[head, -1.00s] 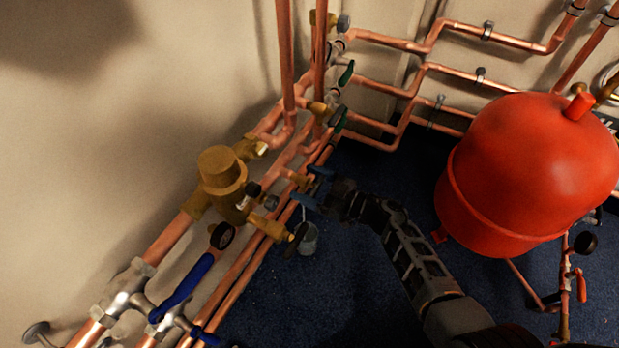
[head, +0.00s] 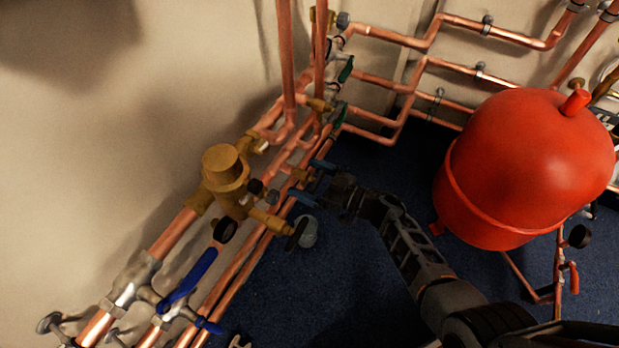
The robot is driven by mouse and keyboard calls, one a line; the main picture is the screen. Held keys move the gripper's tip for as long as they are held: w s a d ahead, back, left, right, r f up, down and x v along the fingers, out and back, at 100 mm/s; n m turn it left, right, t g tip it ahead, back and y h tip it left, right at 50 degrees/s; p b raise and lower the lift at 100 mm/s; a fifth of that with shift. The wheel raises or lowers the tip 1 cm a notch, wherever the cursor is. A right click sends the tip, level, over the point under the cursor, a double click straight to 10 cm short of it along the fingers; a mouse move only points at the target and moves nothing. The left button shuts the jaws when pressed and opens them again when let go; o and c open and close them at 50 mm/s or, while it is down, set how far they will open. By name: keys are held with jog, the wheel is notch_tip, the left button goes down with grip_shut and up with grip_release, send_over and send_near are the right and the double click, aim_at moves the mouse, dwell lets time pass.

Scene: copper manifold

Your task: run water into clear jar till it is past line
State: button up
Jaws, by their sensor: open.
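I cannot tell whether the fingers touch the tap.
A large red tank (head: 525,165) stands on the right. Copper pipes run along the left and back walls, with a brass valve body (head: 224,170) and a blue lever (head: 188,280) at the left.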

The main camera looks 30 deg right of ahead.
jog(key=p+v, duration=0.2)
jog(key=v, duration=0.6)
jog(key=shift+w, duration=0.1)
dwell(0.3)
